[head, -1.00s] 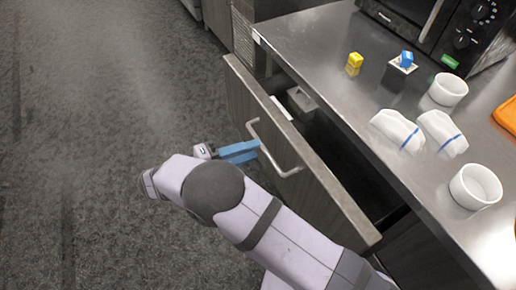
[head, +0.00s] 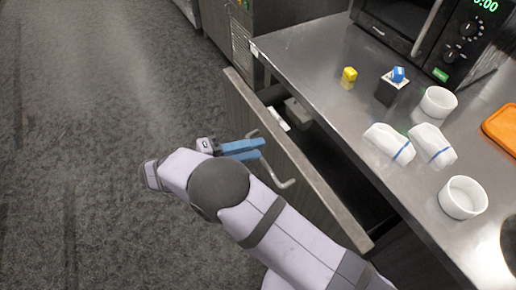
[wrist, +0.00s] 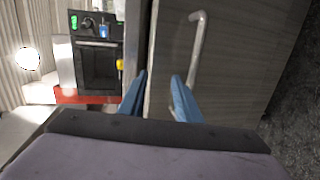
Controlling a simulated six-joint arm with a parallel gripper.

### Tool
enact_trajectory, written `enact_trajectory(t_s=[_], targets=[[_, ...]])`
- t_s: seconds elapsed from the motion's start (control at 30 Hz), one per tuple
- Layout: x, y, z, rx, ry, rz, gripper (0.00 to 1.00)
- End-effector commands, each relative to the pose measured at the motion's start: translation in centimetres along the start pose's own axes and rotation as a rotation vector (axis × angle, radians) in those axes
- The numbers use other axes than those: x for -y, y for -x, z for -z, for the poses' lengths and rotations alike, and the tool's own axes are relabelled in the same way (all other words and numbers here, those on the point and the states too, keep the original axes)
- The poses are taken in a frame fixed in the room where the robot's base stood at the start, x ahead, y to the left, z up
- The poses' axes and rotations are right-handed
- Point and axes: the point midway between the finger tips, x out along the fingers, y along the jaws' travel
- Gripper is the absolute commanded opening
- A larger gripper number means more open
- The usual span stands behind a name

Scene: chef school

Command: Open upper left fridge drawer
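The grey wood-fronted drawer (head: 305,172) stands pulled out from under the steel counter, and its inside shows dark behind the front. Its bent metal handle (head: 282,184) is on the outer face and also shows in the wrist view (wrist: 197,45). My gripper (head: 263,148) has blue fingers and is beside the handle, outside the drawer front. In the wrist view the fingers are apart with nothing between them (wrist: 160,82). The handle's lower end passes close by the right finger; I cannot tell if they touch.
The floor (head: 90,110) at left is clear.

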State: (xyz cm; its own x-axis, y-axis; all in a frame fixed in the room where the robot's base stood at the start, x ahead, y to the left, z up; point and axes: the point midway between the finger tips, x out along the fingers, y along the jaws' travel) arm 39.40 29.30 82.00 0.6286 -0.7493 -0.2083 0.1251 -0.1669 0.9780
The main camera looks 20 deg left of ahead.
Motion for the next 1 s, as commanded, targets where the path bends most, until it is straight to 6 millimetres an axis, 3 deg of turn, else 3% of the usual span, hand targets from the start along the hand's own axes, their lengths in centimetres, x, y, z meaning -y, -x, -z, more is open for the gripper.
enact_trajectory(t_s=[0.03, 0.3, 0.5, 0.6, 0.7, 0.9, 1.0], targets=[[-3.5, -0.5, 0.2, 0.027, -0.017, 0.005, 0.31], [-14.8, -5.2, -0.4, 0.177, -0.078, 0.019, 0.31], [-21.3, -8.5, -3.5, 0.332, -0.085, 0.072, 0.31], [-22.6, -9.9, -5.4, 0.401, -0.081, 0.170, 0.31], [-21.5, -10.3, -7.5, 0.452, -0.055, 0.367, 0.31], [-10.7, -6.7, -8.1, 0.366, 0.023, 0.793, 0.31], [-7.2, -4.5, -7.0, 0.284, 0.032, 0.953, 0.31]])
